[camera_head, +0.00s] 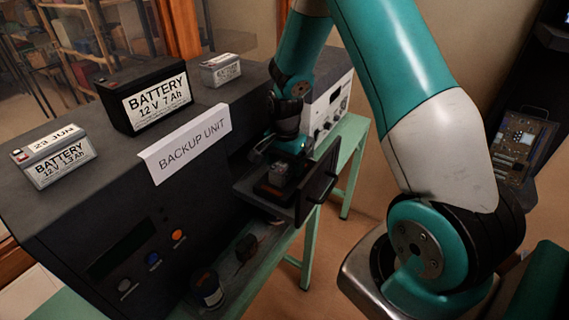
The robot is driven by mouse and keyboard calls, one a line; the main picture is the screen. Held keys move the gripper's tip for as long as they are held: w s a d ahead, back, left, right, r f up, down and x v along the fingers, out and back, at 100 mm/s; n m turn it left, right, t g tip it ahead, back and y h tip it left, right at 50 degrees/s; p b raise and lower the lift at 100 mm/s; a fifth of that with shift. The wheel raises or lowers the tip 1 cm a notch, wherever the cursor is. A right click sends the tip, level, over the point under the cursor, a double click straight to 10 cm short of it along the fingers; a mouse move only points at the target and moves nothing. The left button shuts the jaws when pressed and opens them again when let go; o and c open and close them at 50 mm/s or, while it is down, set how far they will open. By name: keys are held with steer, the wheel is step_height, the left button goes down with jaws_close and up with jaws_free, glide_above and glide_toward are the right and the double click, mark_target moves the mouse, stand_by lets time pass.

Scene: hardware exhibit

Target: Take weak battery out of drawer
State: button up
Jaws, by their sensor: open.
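The drawer (262,197) stands pulled out from the right part of the dark backup unit (95,235), and its dark front panel (318,182) faces right. A small greyish block (279,172), which looks like a battery, sits in the drawer; its label is too small to read. My gripper (277,155) points down over the drawer, just above or around this block. It is open. The fingertips are dark and small, and I cannot tell whether they touch the block.
A dark cylinder (207,290) stands below. A white device (328,108) is behind my arm.

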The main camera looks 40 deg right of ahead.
steer(key=shift+f, duration=0.7)
steer(key=c, duration=1.4)
steer(key=shift+r, duration=0.15)
